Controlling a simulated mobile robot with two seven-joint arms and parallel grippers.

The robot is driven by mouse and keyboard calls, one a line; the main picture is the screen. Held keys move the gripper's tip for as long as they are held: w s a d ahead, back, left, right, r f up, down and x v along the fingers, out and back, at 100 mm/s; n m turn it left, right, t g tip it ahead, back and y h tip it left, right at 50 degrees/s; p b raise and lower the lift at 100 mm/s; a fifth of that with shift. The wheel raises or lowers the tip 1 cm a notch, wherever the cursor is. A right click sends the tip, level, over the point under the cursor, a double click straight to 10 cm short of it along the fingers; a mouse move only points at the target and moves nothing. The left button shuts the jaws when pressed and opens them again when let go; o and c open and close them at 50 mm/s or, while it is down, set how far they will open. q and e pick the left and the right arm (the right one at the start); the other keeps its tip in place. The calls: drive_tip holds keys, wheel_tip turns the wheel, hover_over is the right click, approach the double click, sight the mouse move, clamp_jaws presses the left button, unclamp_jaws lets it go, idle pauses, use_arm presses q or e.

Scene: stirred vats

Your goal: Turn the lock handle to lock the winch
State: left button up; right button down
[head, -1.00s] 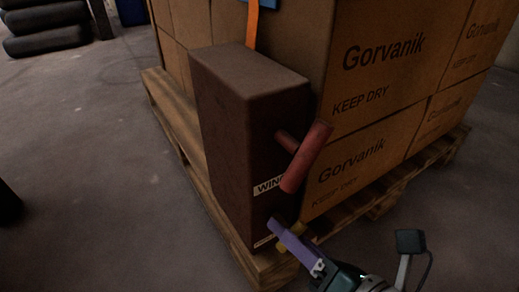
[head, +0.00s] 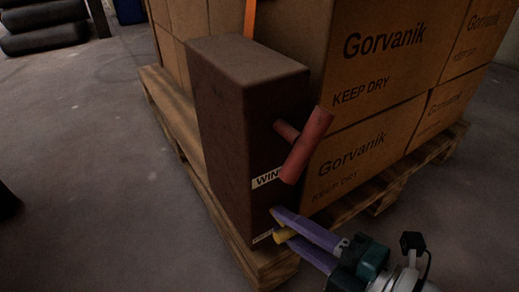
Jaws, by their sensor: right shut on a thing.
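The winch (head: 225,130) is a dark brown box standing upright against the cartons, with a partly hidden "WIN…" label on its front. A red T-shaped handle (head: 307,145) sticks out of its front face. A small yellow handle (head: 285,234), which looks like the lock handle, sits low on the same face, mostly hidden by my fingers. My right gripper (head: 281,224) comes in from the lower right. Its two purple fingers are shut on the yellow handle, one above and one below it. My left gripper is not in view.
Cartons (head: 385,100) marked "Gorvanik KEEP DRY" are stacked on a wooden pallet (head: 268,268) behind and beside the winch. An orange strap (head: 250,18) runs up above the winch. Black rolls or tyres (head: 45,40) lie at the far left.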

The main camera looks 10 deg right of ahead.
drive_tip(key=m+y+b, duration=0.1)
drive_tip(key=m+b, duration=0.1)
drive_tip(key=m, duration=0.1)
drive_tip(key=shift+f+m, duration=0.1)
drive_tip(key=shift+m, duration=0.3)
drive_tip(key=shift+m+t+y+b, duration=0.3)
drive_tip(key=shift+m+t+b, duration=0.15)
drive_tip(key=shift+m, duration=1.15)
drive_tip(key=c, duration=0.7)
unclamp_jaws()
drive_tip(key=shift+d, duration=0.1)
